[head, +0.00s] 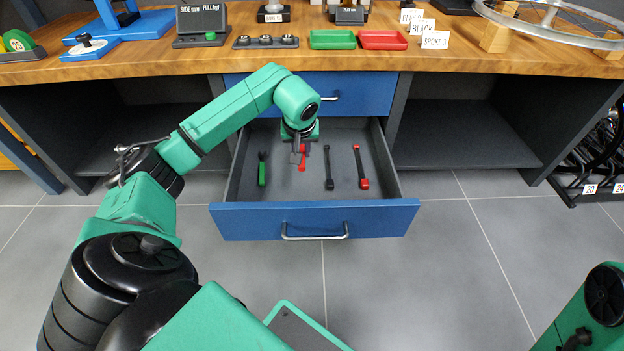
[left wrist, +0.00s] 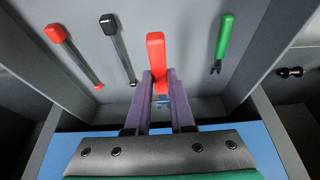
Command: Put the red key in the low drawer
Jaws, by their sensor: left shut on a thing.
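The low drawer (head: 314,220) is pulled open, with a blue front and a grey inside. My left gripper (head: 299,156) reaches down into it near the back. It is shut on the red key (head: 302,165). My right gripper is out of view.
In the drawer lie a green-handled tool (head: 262,170) to the left, and a black tool (head: 328,168) and a red-ended tool (head: 361,167) to the right. A closed blue drawer (head: 365,92) is above. The wooden bench top (head: 130,68) carries trays and fixtures.

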